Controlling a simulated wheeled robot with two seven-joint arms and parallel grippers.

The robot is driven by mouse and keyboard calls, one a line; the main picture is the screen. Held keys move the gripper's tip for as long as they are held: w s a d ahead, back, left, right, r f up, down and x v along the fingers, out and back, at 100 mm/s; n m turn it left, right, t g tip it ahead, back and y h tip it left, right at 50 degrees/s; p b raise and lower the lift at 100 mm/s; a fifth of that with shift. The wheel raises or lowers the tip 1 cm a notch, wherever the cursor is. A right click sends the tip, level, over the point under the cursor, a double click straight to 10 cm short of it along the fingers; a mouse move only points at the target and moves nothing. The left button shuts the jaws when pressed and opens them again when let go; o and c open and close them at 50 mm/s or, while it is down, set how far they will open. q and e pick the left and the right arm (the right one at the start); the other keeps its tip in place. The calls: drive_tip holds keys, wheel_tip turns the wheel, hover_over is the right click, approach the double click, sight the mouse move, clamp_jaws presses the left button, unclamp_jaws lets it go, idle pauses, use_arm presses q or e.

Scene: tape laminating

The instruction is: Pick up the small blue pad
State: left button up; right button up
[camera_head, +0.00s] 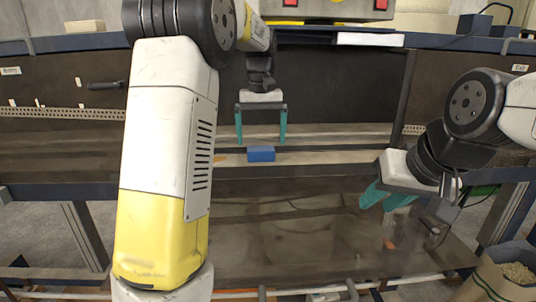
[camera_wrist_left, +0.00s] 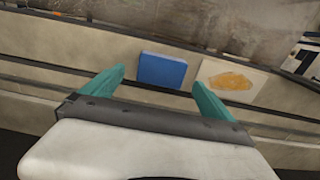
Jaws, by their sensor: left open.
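The small blue pad (camera_head: 261,154) lies on a pale strip across the far part of the work area. In the left wrist view the blue pad (camera_wrist_left: 162,71) shows ahead, between the two fingertips and apart from them. My left gripper (camera_head: 261,139) is open and empty, its teal fingers pointing down just behind the pad in the head view. The fingers also show in the left wrist view (camera_wrist_left: 160,80). My right gripper (camera_head: 384,200) is over the right side of the dark surface, with nothing visible in it; its finger gap is hard to judge.
Dark rails (camera_wrist_left: 60,65) run along the pale strip. The dark lower surface (camera_head: 290,240) is mostly clear. A bin of pellets (camera_head: 508,275) stands at the lower right.

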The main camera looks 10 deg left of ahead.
sight(261, 148)
use_arm(q)
drive_tip(key=f, duration=0.4)
drive_tip(key=shift+s+f, duration=0.1)
drive_tip(key=shift+s, duration=0.1)
drive_tip(key=c, duration=1.4)
drive_tip(key=shift+c, duration=0.2)
drive_tip(key=shift+r, duration=0.65)
drive_tip(key=shift+s+r, duration=0.25)
drive_tip(key=shift+r, duration=0.4)
drive_tip(key=shift+s+r, duration=0.2)
drive_tip(key=shift+r, duration=0.4)
drive_tip(key=s+d+r, duration=0.1)
drive_tip(key=s+d, duration=0.1)
drive_tip(key=s, duration=1.3)
drive_tip(key=shift+d+r, duration=0.15)
drive_tip(key=shift+d, duration=0.05)
